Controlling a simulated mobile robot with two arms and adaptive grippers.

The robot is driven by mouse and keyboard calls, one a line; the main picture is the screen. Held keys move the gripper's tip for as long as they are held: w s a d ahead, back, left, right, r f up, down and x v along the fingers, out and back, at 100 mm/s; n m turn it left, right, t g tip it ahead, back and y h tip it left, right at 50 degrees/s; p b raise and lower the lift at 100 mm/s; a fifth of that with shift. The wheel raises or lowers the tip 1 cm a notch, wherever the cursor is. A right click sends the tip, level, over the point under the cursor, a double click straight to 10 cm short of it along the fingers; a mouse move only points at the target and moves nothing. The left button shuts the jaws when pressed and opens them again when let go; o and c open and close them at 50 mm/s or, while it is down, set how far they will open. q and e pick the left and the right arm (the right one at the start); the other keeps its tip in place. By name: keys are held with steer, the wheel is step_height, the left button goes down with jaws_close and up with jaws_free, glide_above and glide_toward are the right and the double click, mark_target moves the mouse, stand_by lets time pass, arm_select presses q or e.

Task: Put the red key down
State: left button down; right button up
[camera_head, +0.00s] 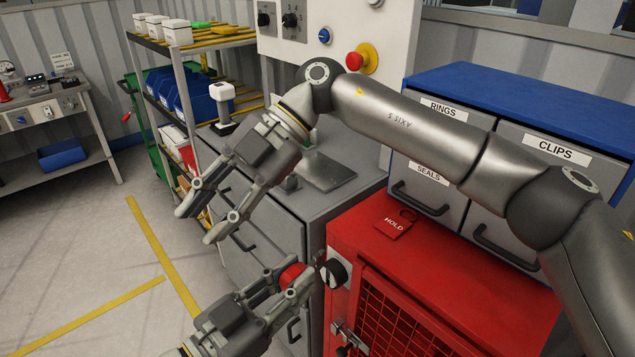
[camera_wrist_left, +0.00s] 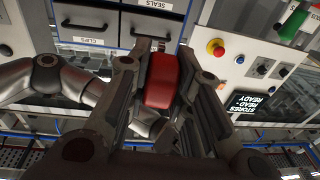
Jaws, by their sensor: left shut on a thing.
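My left gripper (camera_head: 290,280) is shut on the red key (camera_head: 292,273), a rounded red piece between its fingers, in front of the red cabinet's left side. In the left wrist view, the red key (camera_wrist_left: 161,80) sits between both fingers of the left gripper (camera_wrist_left: 163,75); its far end is hidden. A black-and-white knob (camera_head: 334,272) on the cabinet appears close to the key; I cannot tell whether they touch. My right gripper (camera_head: 196,224) is open and empty, in front of the grey drawer unit.
The red cabinet (camera_head: 450,285) has a mesh door, a latch and a red HOLD tag (camera_head: 393,223) on top. Grey drawers (camera_head: 440,190) labelled RINGS, SEALS and CLIPS stand behind. An emergency button (camera_head: 356,61) is on the panel. Floor is free at left.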

steer(key=d+m+t+h, duration=0.2)
steer(key=d+t+h, duration=0.15)
steer(key=d, duration=0.25)
step_height(320, 180, up, 3)
steer(key=m+t+h, duration=0.3)
steer(key=h, duration=0.2)
glide_above(317, 253)
step_height(317, 253, down, 12)
steer(key=shift+r, duration=0.15)
jaws_close()
arm_select(q)
steer(key=c, duration=1.2)
jaws_free()
